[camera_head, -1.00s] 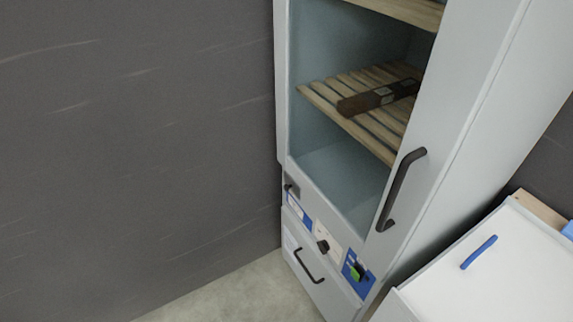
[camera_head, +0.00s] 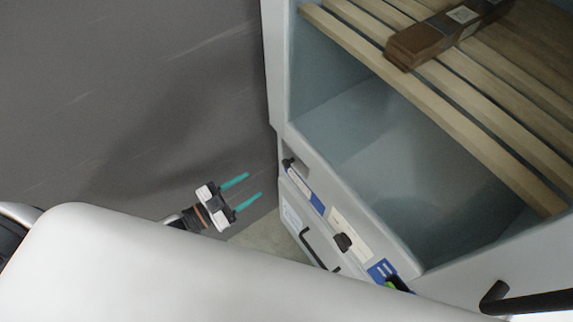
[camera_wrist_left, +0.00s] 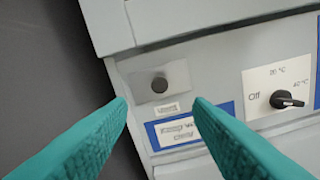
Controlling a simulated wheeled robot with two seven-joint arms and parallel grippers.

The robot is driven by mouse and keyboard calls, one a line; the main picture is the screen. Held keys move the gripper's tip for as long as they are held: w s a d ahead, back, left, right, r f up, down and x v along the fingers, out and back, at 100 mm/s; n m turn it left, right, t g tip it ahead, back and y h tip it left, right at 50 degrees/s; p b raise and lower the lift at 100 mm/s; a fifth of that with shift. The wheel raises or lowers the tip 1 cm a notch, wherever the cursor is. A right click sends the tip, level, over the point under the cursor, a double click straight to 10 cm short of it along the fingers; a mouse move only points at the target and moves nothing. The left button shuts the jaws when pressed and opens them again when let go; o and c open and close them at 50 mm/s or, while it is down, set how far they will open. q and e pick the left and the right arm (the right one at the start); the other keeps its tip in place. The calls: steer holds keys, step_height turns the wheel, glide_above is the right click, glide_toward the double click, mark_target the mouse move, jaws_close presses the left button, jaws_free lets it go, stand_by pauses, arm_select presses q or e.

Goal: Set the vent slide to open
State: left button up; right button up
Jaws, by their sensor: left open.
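The vent slide (camera_head: 287,163) is a small dark knob at the upper left of the cabinet's control strip. In the left wrist view the knob (camera_wrist_left: 159,84) is round and black on a grey plate, with a small label below that is too blurred to read. My left gripper (camera_head: 254,185) has teal fingers and is open and empty, left of the strip and pointing toward it. In the left wrist view the fingertips (camera_wrist_left: 160,102) lie either side of the knob's line, apart from it. My right gripper is not in view.
A dial (camera_head: 343,242) with an Off mark and temperatures is right of the slide, then a green switch (camera_head: 391,285) on a blue label. A drawer handle (camera_head: 318,252) is below. Above, the cabinet is open, with a brown block (camera_head: 430,40) on a slatted shelf (camera_head: 440,92).

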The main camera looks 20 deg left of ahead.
mark_target(284, 165)
arm_select(q)
steer(key=x, duration=1)
steer(key=shift+w+d, duration=0.25)
steer(key=shift+w, duration=0.05)
steer(key=shift+c, duration=0.4)
jaws_close()
